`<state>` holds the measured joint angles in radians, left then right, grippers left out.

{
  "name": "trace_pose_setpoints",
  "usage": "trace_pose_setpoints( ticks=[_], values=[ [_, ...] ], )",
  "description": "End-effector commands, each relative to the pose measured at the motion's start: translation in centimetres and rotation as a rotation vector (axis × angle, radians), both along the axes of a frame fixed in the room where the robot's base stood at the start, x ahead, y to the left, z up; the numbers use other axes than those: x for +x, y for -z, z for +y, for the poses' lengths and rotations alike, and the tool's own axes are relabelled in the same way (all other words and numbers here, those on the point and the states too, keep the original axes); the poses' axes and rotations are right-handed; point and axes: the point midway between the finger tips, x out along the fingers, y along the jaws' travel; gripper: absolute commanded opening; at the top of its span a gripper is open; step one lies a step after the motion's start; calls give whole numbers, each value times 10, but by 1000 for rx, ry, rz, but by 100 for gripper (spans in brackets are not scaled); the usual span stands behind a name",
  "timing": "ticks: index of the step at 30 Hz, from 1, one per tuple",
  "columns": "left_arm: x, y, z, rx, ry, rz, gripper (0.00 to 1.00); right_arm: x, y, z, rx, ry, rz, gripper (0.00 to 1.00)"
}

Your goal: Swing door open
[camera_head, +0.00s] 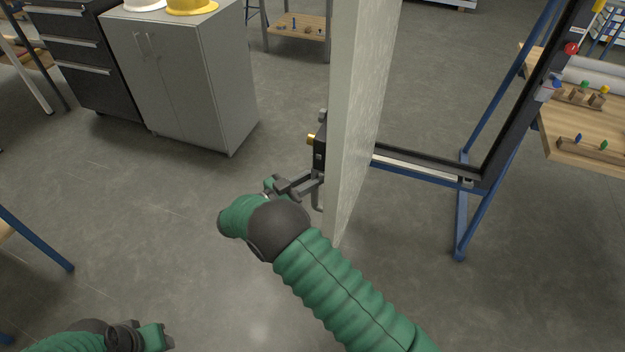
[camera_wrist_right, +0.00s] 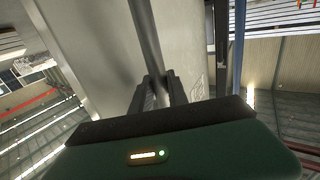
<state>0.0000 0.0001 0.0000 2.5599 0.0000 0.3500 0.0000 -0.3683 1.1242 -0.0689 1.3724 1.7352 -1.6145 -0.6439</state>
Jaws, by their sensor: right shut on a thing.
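The door (camera_head: 358,110) is a pale panel seen nearly edge-on in the head view, standing swung away from its dark frame (camera_head: 425,165). A dark lock case with a brass knob (camera_head: 311,139) and a grey handle (camera_head: 318,196) sits on its left face. My right gripper (camera_head: 300,186) is at the handle, shut on it. In the right wrist view, the fingers (camera_wrist_right: 158,90) close around a grey bar (camera_wrist_right: 146,40) in front of the pale door face. My left gripper (camera_head: 160,338) is low at the bottom left, away from the door; its fingers are too unclear to judge.
A grey cabinet (camera_head: 185,80) with helmets and a dark drawer unit (camera_head: 75,55) stand at the back left. Blue frame supports (camera_head: 462,215) and a wooden table (camera_head: 585,140) are at the right. The floor left of the door is clear.

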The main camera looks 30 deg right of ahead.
Motion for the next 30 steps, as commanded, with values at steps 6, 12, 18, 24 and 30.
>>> trace_pose_setpoints(
  ticks=[6, 12, 18, 24, 30],
  values=[
    [0, 1, 0, 0, 0, 0, 43, 1, -2, -2, -4, 14, -3, 0],
    [0, 1, 0, 0, 0, 0, 43, 2, -2, -2, -5, 15, -2, 0],
    [0, 1, 0, 0, 0, 0, 43, 2, -2, -1, -6, 14, -2, 28],
    [0, 1, 0, 0, 0, 0, 43, 1, -1, 0, -4, 14, -1, 41],
    [0, 1, 0, 0, 0, 0, 43, 1, -1, 2, -3, 13, -1, 41]
  ],
)
